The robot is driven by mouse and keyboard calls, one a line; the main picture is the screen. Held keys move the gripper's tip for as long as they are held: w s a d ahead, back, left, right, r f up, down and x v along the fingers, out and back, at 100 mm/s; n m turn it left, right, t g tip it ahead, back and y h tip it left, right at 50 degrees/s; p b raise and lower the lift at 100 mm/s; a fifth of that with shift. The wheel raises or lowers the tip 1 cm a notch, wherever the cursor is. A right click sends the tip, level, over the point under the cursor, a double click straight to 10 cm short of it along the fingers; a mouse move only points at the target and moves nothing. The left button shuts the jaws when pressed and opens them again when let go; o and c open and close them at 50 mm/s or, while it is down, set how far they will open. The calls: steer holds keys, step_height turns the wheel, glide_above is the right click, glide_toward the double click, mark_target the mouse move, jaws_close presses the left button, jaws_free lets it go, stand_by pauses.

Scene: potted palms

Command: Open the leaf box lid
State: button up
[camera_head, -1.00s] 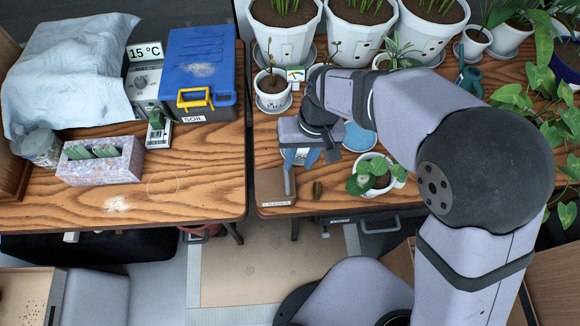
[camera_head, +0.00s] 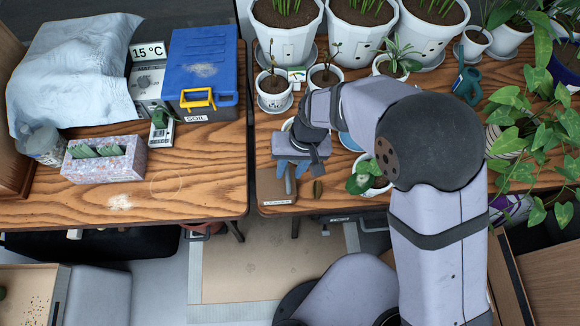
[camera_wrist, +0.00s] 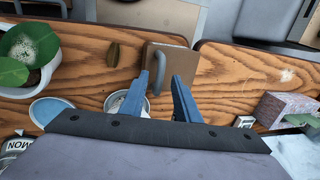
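The leaf box (camera_head: 268,192) is a small brown box with a label on its front edge, at the front left of the right table. Its lid (camera_wrist: 184,61) looks closed and carries a grey arched handle (camera_wrist: 158,72). My gripper (camera_head: 292,172) is over the box's back right part, with its blue fingers pointing at the handle. In the wrist view my gripper (camera_wrist: 161,78) is open, with the handle between its fingertips. I cannot tell whether either finger touches it.
A brown leaf (camera_head: 318,188) lies right of the box. A leafy potted plant (camera_head: 364,180) stands further right and small pots (camera_head: 273,99) behind. A gap separates the left table, with its speckled planter (camera_head: 103,165).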

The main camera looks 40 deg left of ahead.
steer(key=shift+f, duration=0.25)
jaws_close()
steer(key=shift+r, duration=0.15)
